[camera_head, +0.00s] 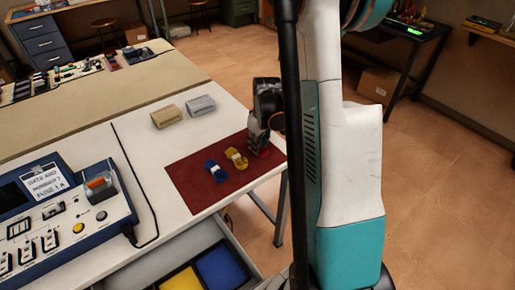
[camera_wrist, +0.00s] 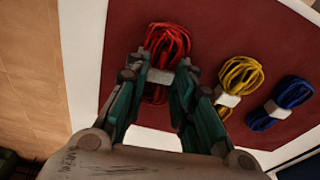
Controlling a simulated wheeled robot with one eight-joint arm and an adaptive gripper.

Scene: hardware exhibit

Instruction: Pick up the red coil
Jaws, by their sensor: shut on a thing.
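The red coil (camera_wrist: 168,42) is a bundle of red cord with a pale band around its middle, over the dark red mat (camera_wrist: 205,25). My gripper (camera_wrist: 162,76) is shut on it, with a finger on each side near the band. In the head view my gripper (camera_head: 259,146) is low at the mat's right end, and only a little of the red coil (camera_head: 264,153) shows under it. I cannot tell whether the coil is clear of the mat. A yellow coil (camera_wrist: 241,77) and a blue coil (camera_wrist: 293,93) lie beside it on the mat.
Two small blocks, one tan (camera_head: 167,117) and one grey (camera_head: 201,106), sit behind the mat on the white table. A control console (camera_head: 60,215) stands at the left. An open drawer (camera_head: 225,266) with blue and yellow inserts is at the front.

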